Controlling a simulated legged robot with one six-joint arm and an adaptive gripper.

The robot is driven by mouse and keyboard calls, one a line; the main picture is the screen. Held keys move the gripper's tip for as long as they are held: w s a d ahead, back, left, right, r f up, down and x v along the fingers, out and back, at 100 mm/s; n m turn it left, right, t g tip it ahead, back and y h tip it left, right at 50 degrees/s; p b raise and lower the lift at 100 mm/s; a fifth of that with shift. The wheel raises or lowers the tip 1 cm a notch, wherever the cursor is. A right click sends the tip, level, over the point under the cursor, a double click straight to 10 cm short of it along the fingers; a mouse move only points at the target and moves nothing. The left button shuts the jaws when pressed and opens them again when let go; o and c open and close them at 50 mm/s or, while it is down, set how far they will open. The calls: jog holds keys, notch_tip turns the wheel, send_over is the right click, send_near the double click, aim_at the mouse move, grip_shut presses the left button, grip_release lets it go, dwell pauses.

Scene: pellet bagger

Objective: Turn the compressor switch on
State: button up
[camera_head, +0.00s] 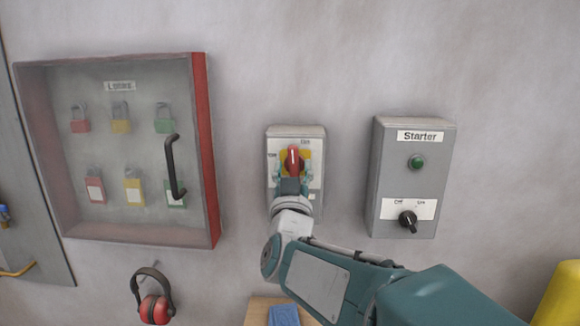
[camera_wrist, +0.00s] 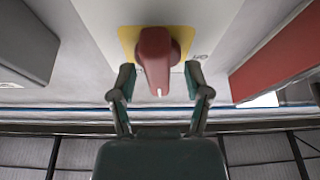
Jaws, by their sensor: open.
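The compressor switch is a red rotary handle (camera_head: 293,158) on a yellow plate, set in a grey wall box (camera_head: 314,140) in the middle of the head view. In the wrist view the red handle (camera_wrist: 154,58) points toward me, with the yellow plate (camera_wrist: 127,38) behind it. My gripper (camera_wrist: 160,83) is open. Its two fingers stand on either side of the handle's end, with a gap visible on each side. In the head view my gripper (camera_head: 292,184) covers the lower part of the box and some of its labels.
A grey Starter box (camera_head: 450,170) with a green button and black knob is on the right. A padlock cabinet (camera_head: 211,150) with a black handle (camera_head: 172,168) is on the left. Red earmuffs (camera_head: 154,308) hang below it. The wall between the boxes is bare.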

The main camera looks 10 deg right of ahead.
jog(key=shift+w+d+r, duration=0.1)
jog(key=shift+w+r, duration=0.05)
jog(key=shift+w, duration=0.25)
jog(key=c, duration=0.8)
jog(key=shift+o, duration=0.2)
jog(key=shift+m+h, duration=0.4)
jog(key=shift+m, duration=0.4)
jog(key=o, duration=0.8)
jog(key=shift+c, duration=0.2)
jog(key=v, duration=1.2)
